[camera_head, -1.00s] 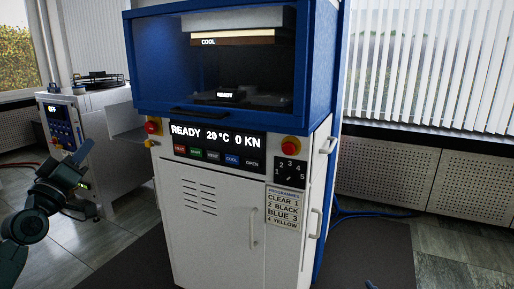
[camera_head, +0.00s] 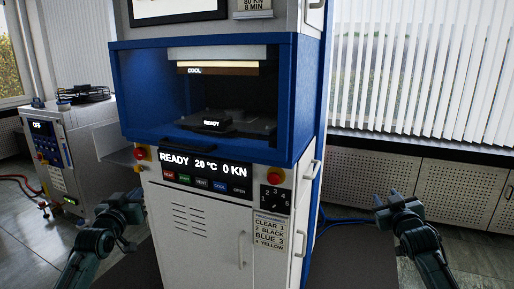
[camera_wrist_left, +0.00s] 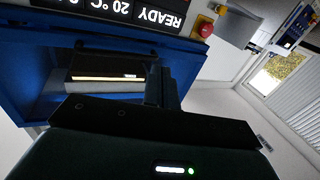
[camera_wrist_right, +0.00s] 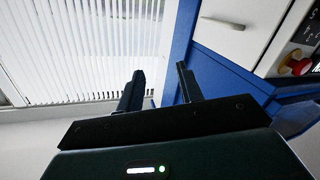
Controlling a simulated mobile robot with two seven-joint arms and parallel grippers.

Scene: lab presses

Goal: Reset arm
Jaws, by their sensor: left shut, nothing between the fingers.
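My left gripper (camera_head: 130,203) is raised at the left front of the white and blue press (camera_head: 215,215). In the left wrist view its fingers (camera_wrist_left: 161,86) are together with nothing between them. My right gripper (camera_head: 393,203) is raised to the right of the press, apart from it. In the right wrist view its fingers (camera_wrist_right: 160,88) stand apart and are empty. The press display (camera_head: 205,164) reads READY 20 °C 0 KN. Its chamber looks open at the front, with a dark lower plate (camera_head: 258,127) inside.
A second, smaller machine (camera_head: 62,150) stands at the left with a display reading OFF. Perforated cabinets (camera_head: 350,172) and window blinds line the right wall. A red button (camera_head: 277,176) and a door handle (camera_head: 302,205) stick out from the press. Floor room is free right of it.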

